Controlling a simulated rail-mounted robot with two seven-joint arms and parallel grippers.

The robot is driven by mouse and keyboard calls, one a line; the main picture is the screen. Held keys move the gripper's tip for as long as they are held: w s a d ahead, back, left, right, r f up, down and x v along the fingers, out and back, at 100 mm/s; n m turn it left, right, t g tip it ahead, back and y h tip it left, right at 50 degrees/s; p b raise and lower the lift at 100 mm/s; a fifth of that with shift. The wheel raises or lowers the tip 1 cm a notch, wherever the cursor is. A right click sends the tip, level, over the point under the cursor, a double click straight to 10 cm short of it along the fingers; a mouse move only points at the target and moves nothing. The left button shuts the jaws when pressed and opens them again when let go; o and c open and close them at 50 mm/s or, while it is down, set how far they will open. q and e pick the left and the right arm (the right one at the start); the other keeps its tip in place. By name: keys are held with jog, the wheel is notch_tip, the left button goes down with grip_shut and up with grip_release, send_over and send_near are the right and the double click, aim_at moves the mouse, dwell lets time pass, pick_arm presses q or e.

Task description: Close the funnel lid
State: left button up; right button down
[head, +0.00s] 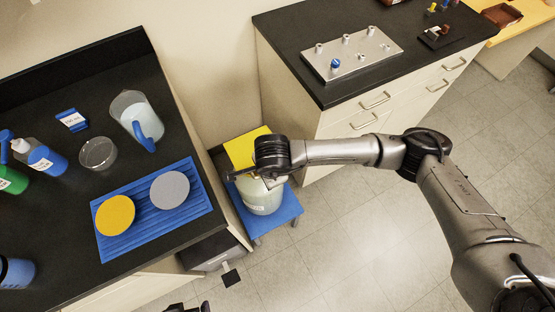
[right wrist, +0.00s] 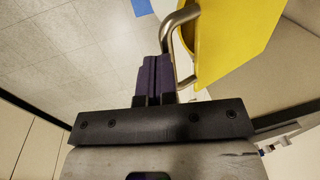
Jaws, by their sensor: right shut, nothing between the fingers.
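The yellow funnel lid (head: 245,148) stands raised behind the pale drum (head: 263,198) in the head view. In the right wrist view the yellow lid (right wrist: 240,35) fills the upper right, with a curved metal handle (right wrist: 178,42) on it. My right gripper (right wrist: 153,62) is shut and empty, its fingers close beside the handle; whether they touch it I cannot tell. In the head view the right gripper (head: 230,177) is over the drum, and my arm hides part of the lid and drum. A dark piece at the bottom edge looks like my left gripper (head: 188,307), mostly cut off.
The drum stands on a blue platform (head: 284,213) between two black-topped benches. The left bench holds a blue mat (head: 153,222) with two discs, a jug (head: 132,108) and bottles. A metal plate (head: 350,55) lies on the right bench. Open floor lies in front.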

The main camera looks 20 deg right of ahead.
pick_arm(q)
notch_tip(320, 180, down, 6)
jog(key=b, duration=0.5)
pick_arm(e)
notch_tip(320, 180, down, 7)
jog(key=s, duration=0.2)
pick_arm(q)
jog(key=shift+d, duration=0.1)
notch_tip(320, 180, up, 3)
jog(key=p, duration=0.3)
jog(key=shift+w+r, duration=0.1)
pick_arm(e)
jog(key=s+d+r, duration=0.1)
jog(key=s+r, duration=0.5)
jog(key=s, duration=0.4)
jog(key=shift+s+r, duration=0.15)
jog(key=shift+r, duration=0.05)
